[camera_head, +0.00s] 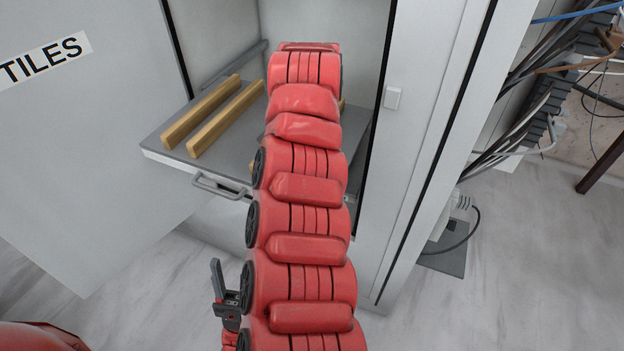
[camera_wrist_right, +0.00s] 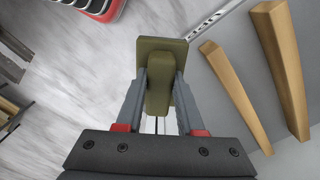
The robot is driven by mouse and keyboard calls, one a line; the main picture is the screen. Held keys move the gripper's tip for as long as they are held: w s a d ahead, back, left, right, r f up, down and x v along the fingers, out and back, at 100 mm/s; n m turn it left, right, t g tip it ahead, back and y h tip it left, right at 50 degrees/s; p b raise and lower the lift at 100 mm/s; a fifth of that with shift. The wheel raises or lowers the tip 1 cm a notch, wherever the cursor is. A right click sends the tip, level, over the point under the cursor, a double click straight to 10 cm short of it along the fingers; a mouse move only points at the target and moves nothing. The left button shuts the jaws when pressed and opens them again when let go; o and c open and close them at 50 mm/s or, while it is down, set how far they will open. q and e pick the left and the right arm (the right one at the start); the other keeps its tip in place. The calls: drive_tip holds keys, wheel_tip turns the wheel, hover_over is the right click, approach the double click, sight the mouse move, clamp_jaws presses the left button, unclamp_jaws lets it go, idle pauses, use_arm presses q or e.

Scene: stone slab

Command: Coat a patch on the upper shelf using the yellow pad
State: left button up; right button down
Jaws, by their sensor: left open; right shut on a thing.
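The yellow pad (camera_wrist_right: 161,52), olive-yellow with a grip block, is held between the fingers of my right gripper (camera_wrist_right: 158,92) in the right wrist view. The pad is over the edge of a grey shelf (camera_wrist_right: 226,120). In the head view my red right arm reaches up into the cabinet and hides its own gripper and the pad. A pulled-out grey shelf (camera_head: 152,148) with a front handle shows there. I cannot tell whether a patch on it is coated. My left gripper (camera_head: 220,285) is open and empty, low beside the right arm, partly hidden by it.
Two wooden strips (camera_head: 224,120) lie on the shelf, left of my right arm. The open cabinet door (camera_head: 80,170) marked TILES stands at left. The cabinet's right side panel (camera_head: 430,120) is close to the arm. Cables (camera_head: 540,100) hang at far right.

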drive_tip(key=shift+r+p, duration=0.9)
drive_tip(key=shift+r, duration=0.45)
drive_tip(key=shift+r, duration=0.1)
wheel_tip(320, 180, up, 3)
drive_tip(key=p, duration=0.3)
